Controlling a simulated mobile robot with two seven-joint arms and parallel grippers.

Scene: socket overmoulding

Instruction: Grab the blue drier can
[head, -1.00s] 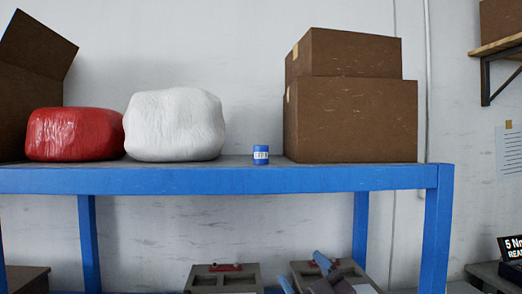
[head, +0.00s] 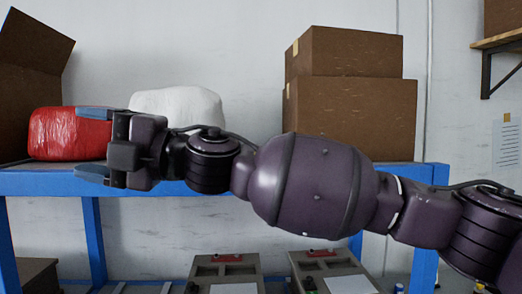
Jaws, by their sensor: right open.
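My right arm reaches in from the right across the front of the blue shelf (head: 220,188). Its gripper (head: 84,142) points left, in front of the red bag and the shelf's front edge. Its two blue-grey fingers are apart, one above the other, with nothing between them. The blue drier can is not visible now; my arm covers the spot between the white bag and the boxes where it stood earlier. My left gripper is not in view.
A red bag (head: 66,142) and a white bag (head: 180,103) sit on the shelf, beside an open brown box (head: 30,65). Two brown boxes (head: 350,105) are stacked at the right. Below stand two grey-brown moulds with red parts (head: 227,258) (head: 320,252).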

